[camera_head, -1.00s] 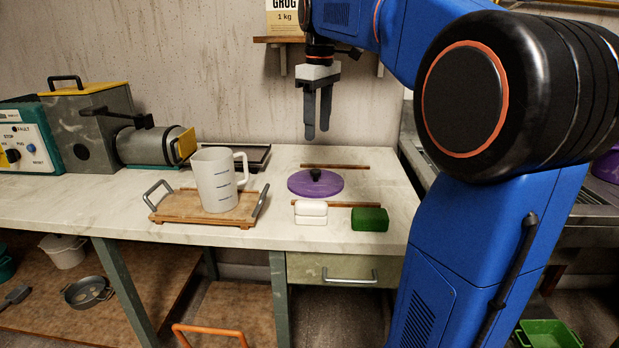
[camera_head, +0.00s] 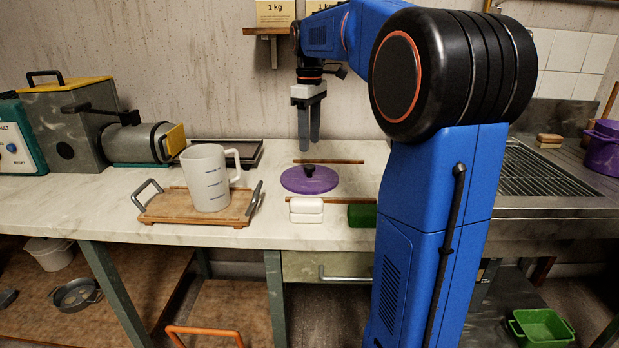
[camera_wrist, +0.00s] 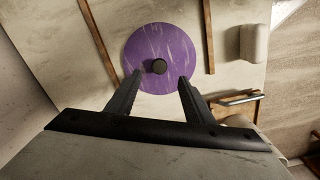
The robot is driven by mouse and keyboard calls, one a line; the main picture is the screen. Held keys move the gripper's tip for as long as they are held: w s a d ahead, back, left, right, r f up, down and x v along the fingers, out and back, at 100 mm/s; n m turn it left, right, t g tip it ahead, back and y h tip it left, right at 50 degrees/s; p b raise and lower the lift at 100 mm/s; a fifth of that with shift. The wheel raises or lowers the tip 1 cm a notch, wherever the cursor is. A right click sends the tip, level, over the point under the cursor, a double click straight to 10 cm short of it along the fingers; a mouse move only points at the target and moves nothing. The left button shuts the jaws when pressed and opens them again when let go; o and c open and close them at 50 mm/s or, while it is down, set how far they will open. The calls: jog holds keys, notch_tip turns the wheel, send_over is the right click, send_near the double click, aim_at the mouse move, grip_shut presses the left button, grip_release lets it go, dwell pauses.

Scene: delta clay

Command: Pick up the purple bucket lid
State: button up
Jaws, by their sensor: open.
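The purple bucket lid (camera_head: 294,181) is a flat round disc with a black knob (camera_head: 309,170) in its middle. It lies on the pale worktop between two thin wooden strips. My gripper (camera_head: 309,146) points down and hangs above the lid, apart from it. In the wrist view the lid (camera_wrist: 172,44) lies beyond the fingertips, and the knob (camera_wrist: 159,66) shows between the lines of the two fingers. My gripper (camera_wrist: 160,76) is open and empty there.
A white jug (camera_head: 207,178) stands on a wooden tray (camera_head: 163,212) to the left. Wooden strips lie behind (camera_head: 330,162) and before the lid (camera_head: 338,200). A purple bucket (camera_head: 603,150) stands far right.

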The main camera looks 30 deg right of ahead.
aim_at(309, 166)
jog(key=shift+f, duration=3.8)
jog(key=shift+w, duration=0.1)
grip_shut()
